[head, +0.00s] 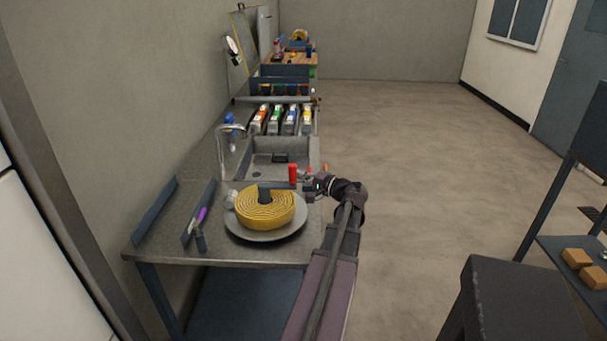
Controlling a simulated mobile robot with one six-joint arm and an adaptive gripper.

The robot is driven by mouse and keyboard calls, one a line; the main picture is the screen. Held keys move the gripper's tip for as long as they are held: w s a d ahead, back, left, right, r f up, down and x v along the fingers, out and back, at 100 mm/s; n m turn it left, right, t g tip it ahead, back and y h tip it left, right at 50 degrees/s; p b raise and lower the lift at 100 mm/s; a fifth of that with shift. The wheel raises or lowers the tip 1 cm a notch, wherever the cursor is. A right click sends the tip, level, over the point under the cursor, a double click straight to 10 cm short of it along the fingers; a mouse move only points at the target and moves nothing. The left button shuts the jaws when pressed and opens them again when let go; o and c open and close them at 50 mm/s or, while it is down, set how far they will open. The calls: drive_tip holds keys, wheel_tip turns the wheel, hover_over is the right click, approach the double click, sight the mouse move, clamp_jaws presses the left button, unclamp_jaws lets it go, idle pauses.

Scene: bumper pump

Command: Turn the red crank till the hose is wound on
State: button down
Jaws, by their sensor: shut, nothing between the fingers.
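A red upright handle (293,173), which looks like the crank's grip, stands just behind the coil, by the sink's front edge. My gripper (309,190) is shut and empty, just right of the red handle and close to it. I cannot tell whether it touches the handle. The crank's arm is hidden or too small to make out.
A sink (280,160) with a curved tap (222,145) lies behind the coil. A purple-handled tool (201,216) lies left of the coil. A dark stool (514,300) stands at the right; the middle floor is clear.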

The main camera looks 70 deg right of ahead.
drive_tip(key=shift+s+a, duration=0.1)
drive_tip(key=shift+a, duration=0.2)
drive_tip(key=s+d, duration=0.1)
drive_tip(key=s, duration=0.8)
drive_tip(key=shift+s+d, duration=0.2)
drive_tip(key=shift+d, duration=0.1)
idle(0.4)
idle(0.8)
